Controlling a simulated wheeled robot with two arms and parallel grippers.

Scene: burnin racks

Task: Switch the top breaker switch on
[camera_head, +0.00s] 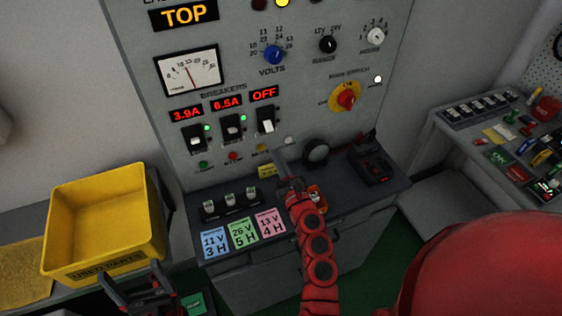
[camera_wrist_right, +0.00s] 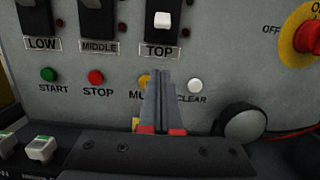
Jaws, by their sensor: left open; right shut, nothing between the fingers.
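The top breaker switch (camera_head: 267,126) is the rightmost of three on the panel; its display (camera_head: 264,94) reads OFF and its white lever sits low. In the right wrist view, the white lever (camera_wrist_right: 163,20) shows above the TOP label (camera_wrist_right: 162,51). My right gripper (camera_wrist_right: 160,72) is shut and empty, its tips pointing at the panel just below that label, covering part of the MUTE button. It also shows in the head view (camera_head: 281,158), below the switch and apart from it. My left gripper (camera_head: 138,283) is open and empty by the yellow bin.
The other breakers, low (camera_head: 197,141) and middle (camera_head: 232,129), have lit displays and green lamps. START (camera_wrist_right: 48,74), STOP (camera_wrist_right: 95,77) and CLEAR (camera_wrist_right: 195,86) buttons lie below. The yellow bin (camera_head: 152,225) stands left.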

